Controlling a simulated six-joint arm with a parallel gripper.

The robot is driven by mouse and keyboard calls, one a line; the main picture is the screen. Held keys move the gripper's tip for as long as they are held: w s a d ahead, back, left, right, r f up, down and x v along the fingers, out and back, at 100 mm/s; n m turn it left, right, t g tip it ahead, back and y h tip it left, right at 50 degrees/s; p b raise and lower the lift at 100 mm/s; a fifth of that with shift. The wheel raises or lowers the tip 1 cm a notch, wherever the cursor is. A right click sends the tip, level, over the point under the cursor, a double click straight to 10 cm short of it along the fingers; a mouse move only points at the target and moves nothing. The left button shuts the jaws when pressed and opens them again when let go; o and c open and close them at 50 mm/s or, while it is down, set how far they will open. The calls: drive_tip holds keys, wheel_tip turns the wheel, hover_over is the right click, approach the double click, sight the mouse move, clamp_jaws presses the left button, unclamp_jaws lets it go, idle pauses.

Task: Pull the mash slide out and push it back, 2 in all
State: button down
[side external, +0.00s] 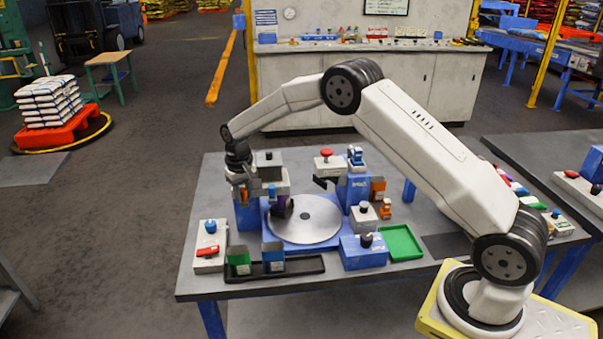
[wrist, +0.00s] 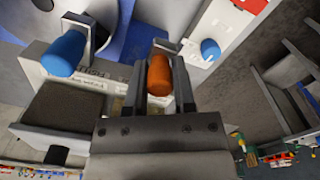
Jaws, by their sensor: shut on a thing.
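In the wrist view, my gripper (wrist: 160,85) is shut on an orange rounded handle (wrist: 158,75), one finger on each side of it. A pale unit (wrist: 60,85) with upside-down lettering, seemingly the mash unit, stands just left of the fingers. A blue knob (wrist: 64,54) sits on its left part. In the side view, my gripper (side external: 241,186) reaches down at the grey-topped unit (side external: 271,168) at the back left of the table.
A round silver plate (side external: 308,222) on a blue base lies right of the gripper. In front are a black tray (side external: 300,266) with green and blue boxes and a white box (side external: 208,262) with red and blue controls. A green tray (side external: 400,243) lies at right.

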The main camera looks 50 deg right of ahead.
sight(243, 200)
drive_tip(key=shift+s+a, duration=1.1)
drive_tip(key=shift+a, duration=0.05)
drive_tip(key=shift+w+d, duration=0.1)
drive_tip(key=shift+w, duration=0.05)
drive_tip(key=shift+w+d, duration=1.15)
drive_tip(key=shift+s+a+r, duration=0.1)
drive_tip(key=shift+s+a, duration=1.15)
drive_tip(key=shift+a, duration=0.05)
drive_tip(key=shift+w+d, duration=1.25)
drive_tip(key=shift+d, duration=0.05)
